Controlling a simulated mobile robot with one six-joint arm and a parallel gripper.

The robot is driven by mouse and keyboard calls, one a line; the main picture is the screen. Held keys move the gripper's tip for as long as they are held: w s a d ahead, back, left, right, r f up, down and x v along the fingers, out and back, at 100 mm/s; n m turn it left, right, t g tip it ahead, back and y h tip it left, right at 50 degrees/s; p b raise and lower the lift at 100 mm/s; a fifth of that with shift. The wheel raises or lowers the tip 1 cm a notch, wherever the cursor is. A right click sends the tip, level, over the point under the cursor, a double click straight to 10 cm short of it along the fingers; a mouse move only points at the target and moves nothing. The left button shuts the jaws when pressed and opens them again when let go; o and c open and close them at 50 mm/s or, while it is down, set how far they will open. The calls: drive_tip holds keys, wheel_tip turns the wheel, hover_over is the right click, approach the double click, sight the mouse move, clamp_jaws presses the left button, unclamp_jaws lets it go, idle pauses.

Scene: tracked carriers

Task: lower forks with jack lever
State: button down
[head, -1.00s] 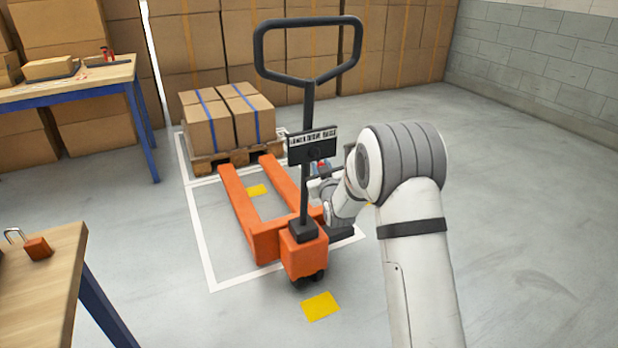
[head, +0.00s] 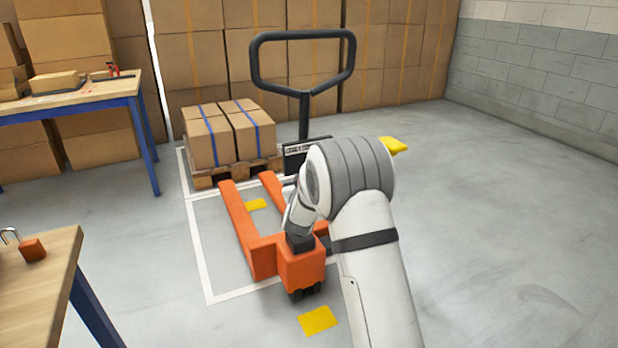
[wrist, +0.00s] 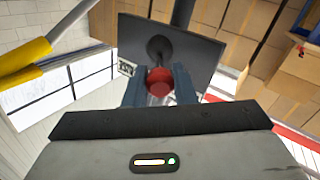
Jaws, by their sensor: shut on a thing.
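The orange pallet jack (head: 300,270) stands in the middle of the floor with its forks (head: 240,222) pointing toward a loaded wooden pallet (head: 205,181). Its tall black loop handle (head: 304,115) stands upright, with a dark labelled plate (head: 294,160) partly behind my arm. In the wrist view, the red knob (wrist: 159,82) of the jack lever sits between the two dark fingers of my gripper (wrist: 160,88), in front of the dark plate. My gripper is shut on it. In the head view my arm hides the gripper and lever. I cannot tell the fork height exactly.
A yellow piece (head: 394,145) shows beside my arm. Worktables stand at the back left (head: 90,98) and front left (head: 35,285), the nearer with an orange padlock (head: 32,248). Boxes (head: 225,135) load the pallet. Floor on the right is clear.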

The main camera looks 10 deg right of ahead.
drive_tip(key=c, duration=1.4)
unclamp_jaws()
drive_tip(key=shift+a, duration=0.15)
drive_tip(key=shift+c, duration=0.2)
drive_tip(key=shift+o, duration=1.2)
drive_tip(key=shift+d, duration=0.2)
drive_tip(key=p+v, duration=0.1)
drive_tip(key=v, duration=0.7)
drive_tip(key=s+r+g+y+p, duration=0.2)
drive_tip(key=s+r+g+p, duration=0.1)
drive_tip(key=s+r+p, duration=0.4)
drive_tip(key=s+r+g+y+p, duration=0.35)
drive_tip(key=r+p, duration=0.25)
drive_tip(key=r, duration=0.4)
drive_tip(key=s+d+r+g+p, duration=0.1)
drive_tip(key=s+r+p, duration=0.3)
drive_tip(key=s, duration=0.6)
drive_tip(key=s+d+r+g+p, duration=0.1)
drive_tip(key=s+r+g+p, duration=0.3)
drive_tip(key=s, duration=0.6)
drive_tip(key=s+d+r+g+h+p, duration=0.1)
drive_tip(key=s+d+r+g+p, duration=0.1)
drive_tip(key=s, duration=0.8)
drive_tip(key=r+g+p, duration=0.1)
drive_tip(key=r+p, duration=0.1)
drive_tip(key=p, duration=0.1)
drive_tip(key=shift+s, duration=0.3)
